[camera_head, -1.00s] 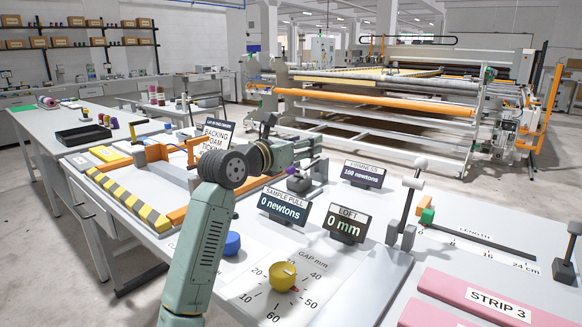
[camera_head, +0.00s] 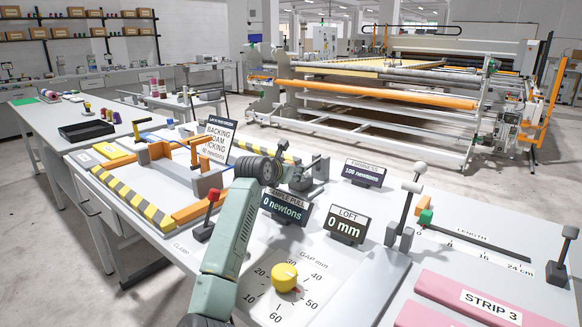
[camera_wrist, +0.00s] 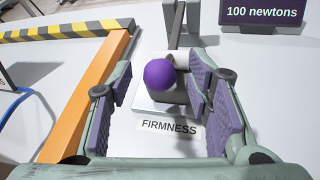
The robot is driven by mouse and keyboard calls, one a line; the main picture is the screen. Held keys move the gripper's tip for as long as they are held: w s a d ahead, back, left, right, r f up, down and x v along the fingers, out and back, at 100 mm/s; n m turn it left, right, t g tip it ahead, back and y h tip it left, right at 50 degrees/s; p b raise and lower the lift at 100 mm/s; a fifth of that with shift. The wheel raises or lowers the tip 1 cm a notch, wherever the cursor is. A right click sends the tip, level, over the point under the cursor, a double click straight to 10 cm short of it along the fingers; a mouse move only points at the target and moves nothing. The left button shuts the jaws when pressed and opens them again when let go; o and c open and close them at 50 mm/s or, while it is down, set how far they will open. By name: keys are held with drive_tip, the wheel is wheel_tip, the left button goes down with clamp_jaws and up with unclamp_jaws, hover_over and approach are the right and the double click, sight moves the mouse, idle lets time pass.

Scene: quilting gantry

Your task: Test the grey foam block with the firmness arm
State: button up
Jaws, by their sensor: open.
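The firmness arm's purple ball knob (camera_wrist: 160,73) shows in the wrist view, in front of a grey post (camera_wrist: 175,22). A grey block (camera_wrist: 177,93) sits below the knob on the plate labelled FIRMNESS; I cannot tell surely whether it is the foam block. Contact is not clear. In the head view my arm hides most of the gripper and the knob. The firmness display (camera_head: 365,173) reads 100 newtons.
An orange rail (camera_wrist: 88,92) runs left of my gripper. Sample pull (camera_head: 285,207) and loft (camera_head: 346,225) displays stand close to my arm. A yellow gap dial (camera_head: 285,277), a red-knobbed clamp lever (camera_head: 211,197) and pink strips (camera_head: 450,302) are nearer.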

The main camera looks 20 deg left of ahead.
drive_tip(key=shift+w, duration=0.15)
drive_tip(key=shift+c, duration=0.2)
clamp_jaws()
idle(0.4)
